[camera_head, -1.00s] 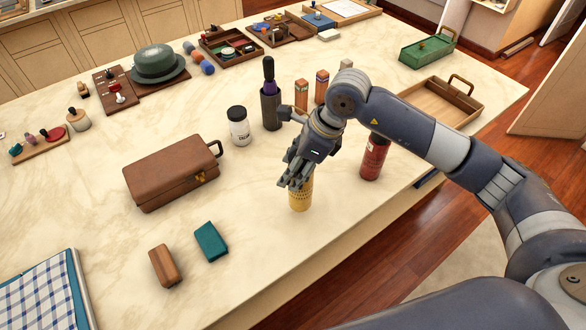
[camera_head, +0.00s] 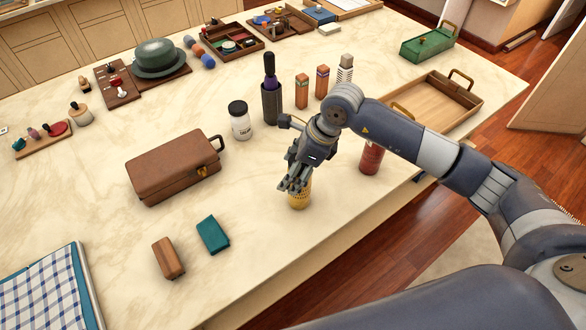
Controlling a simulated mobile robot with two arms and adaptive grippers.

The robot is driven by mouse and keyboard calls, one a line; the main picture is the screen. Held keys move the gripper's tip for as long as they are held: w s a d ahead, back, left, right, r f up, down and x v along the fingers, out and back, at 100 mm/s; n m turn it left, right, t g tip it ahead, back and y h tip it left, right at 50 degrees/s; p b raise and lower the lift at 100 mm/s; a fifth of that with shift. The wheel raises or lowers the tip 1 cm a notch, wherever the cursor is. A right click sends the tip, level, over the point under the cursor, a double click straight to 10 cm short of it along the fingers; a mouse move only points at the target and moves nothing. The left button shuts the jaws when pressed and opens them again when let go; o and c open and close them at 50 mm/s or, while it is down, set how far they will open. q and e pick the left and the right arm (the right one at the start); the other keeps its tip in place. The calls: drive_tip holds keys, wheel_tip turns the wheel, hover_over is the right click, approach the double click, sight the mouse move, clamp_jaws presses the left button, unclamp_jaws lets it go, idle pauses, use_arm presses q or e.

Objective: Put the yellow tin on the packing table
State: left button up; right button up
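The yellow tin (camera_head: 299,200) stands upright on the pale marble-look counter (camera_head: 235,275), near its front edge. My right gripper (camera_head: 293,184) comes down over it from above, with its fingers around the tin's upper part. The fingers hide the tin's top, and I cannot tell whether they press on it. My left gripper does not show. I cannot tell from this view which surface is the packing table.
A red bottle (camera_head: 371,157) stands close to the right, partly behind my arm. A white jar (camera_head: 239,120) and a dark bottle (camera_head: 271,103) stand behind. A brown case (camera_head: 170,172), a teal block (camera_head: 213,235) and a brown block (camera_head: 167,258) lie left. A wooden tray (camera_head: 452,112) sits right.

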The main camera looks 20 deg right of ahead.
drive_tip(key=shift+r, duration=0.1)
drive_tip(key=b+v, duration=0.3)
drive_tip(key=v, duration=0.9)
